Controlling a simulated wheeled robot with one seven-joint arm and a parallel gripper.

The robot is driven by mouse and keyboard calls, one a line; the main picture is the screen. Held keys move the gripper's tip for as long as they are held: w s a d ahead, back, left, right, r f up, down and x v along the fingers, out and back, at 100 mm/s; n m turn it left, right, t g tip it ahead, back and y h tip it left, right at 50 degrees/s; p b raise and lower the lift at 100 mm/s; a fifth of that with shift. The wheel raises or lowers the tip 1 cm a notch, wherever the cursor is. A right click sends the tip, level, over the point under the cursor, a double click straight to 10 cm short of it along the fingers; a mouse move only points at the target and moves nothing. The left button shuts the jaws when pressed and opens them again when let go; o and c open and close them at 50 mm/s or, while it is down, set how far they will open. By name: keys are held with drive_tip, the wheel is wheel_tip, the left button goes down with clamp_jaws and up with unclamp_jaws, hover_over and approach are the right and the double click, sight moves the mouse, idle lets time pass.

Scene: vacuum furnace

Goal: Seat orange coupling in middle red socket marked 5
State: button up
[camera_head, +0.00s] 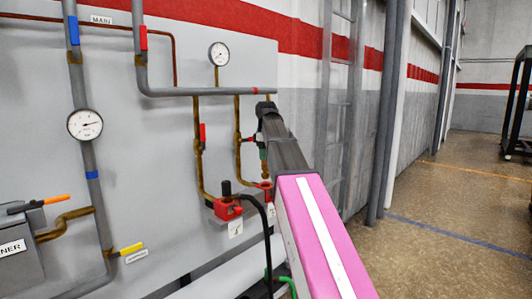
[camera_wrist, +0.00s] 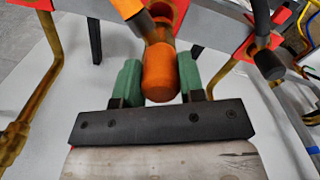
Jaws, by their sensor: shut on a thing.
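In the wrist view, the orange coupling (camera_wrist: 160,76) lies between the two green fingers of my gripper (camera_wrist: 161,80). My gripper is shut on it. A brass-coloured piece runs from its top end towards the middle red socket (camera_wrist: 172,9), at the top edge, where a second orange cylinder (camera_wrist: 127,7) shows. In the head view my gripper (camera_head: 263,155) points down just above the middle red socket (camera_head: 265,186), partly behind my arm. The coupling is hard to make out there. The frames do not show whether the coupling touches the socket. The socket's number is unreadable.
A neighbouring red socket (camera_head: 227,208) holds a black plug with a black hose; this plug (camera_wrist: 264,50) is close on the right in the wrist view. Another red socket (camera_wrist: 38,3) is at top left there. Brass pipes (camera_head: 199,150) and a grey pipe surround the gripper.

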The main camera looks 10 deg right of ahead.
sight(266, 170)
drive_tip(key=shift+f, duration=3.35)
drive_tip(key=shift+f, duration=0.4)
drive_tip(key=o, duration=1.1)
drive_tip(key=shift+o, duration=0.2)
drive_tip(key=shift+r, duration=0.1)
wheel_tip(266, 170, up, 11)
drive_tip(key=shift+f, duration=0.15)
